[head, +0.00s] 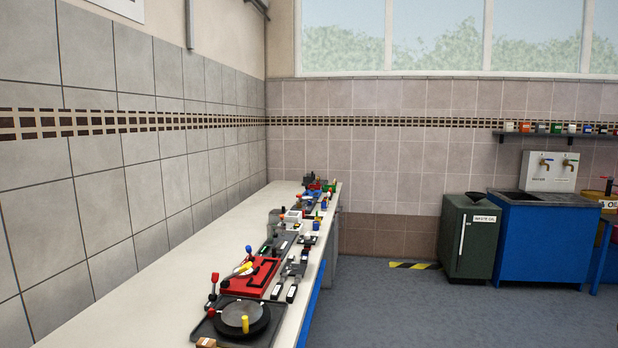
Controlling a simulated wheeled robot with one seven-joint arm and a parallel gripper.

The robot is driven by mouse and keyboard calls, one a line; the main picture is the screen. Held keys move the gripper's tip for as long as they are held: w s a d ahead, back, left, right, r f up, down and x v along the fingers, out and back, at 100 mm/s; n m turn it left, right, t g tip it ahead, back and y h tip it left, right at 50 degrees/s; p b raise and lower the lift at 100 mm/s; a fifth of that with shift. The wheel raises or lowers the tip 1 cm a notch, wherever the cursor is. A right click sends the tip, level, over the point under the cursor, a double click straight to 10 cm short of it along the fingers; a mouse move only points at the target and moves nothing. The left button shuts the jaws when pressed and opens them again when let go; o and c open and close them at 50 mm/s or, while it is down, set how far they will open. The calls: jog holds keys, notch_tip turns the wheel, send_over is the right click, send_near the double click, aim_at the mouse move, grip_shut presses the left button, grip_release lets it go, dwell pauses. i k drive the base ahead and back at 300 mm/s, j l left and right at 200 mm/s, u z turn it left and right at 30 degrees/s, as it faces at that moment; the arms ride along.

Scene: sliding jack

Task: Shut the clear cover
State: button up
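A long white workbench (180,290) runs along the left wall and carries several small devices. I cannot make out the clear cover for certain. A pale grey, perhaps see-through shape (274,222) stands upright among the devices, partly hidden by those in front; it is too small to tell whether it is a cover or whether it is open. My gripper is not in view.
On the near bench are a black round device with a yellow knob (245,324) and a red device (249,276). A green cabinet (466,244) and a blue sink unit (543,240) stand at the right. The grey floor (420,310) between is clear.

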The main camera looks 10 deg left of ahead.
aim_at(309, 178)
jog(key=i+z, duration=0.15)
jog(key=i, duration=3.8)
jog(key=i+u, duration=0.1)
jog(key=i, duration=1.1)
jog(key=i+l, duration=0.15)
jog(key=i, duration=1.05)
jog(key=i+l+u, duration=0.1)
jog(key=i+u, duration=0.35)
jog(key=i+l+u, duration=0.2)
jog(key=i+u, duration=0.25)
jog(key=i+l+u, duration=0.65)
jog(key=l+u, duration=0.2)
jog(key=i+l+u, duration=0.2)
jog(key=l, duration=0.2)
jog(key=i+l+u, duration=0.2)
jog(key=l, duration=0.2)
jog(key=l+u, duration=0.25)
jog(key=l, duration=0.15)
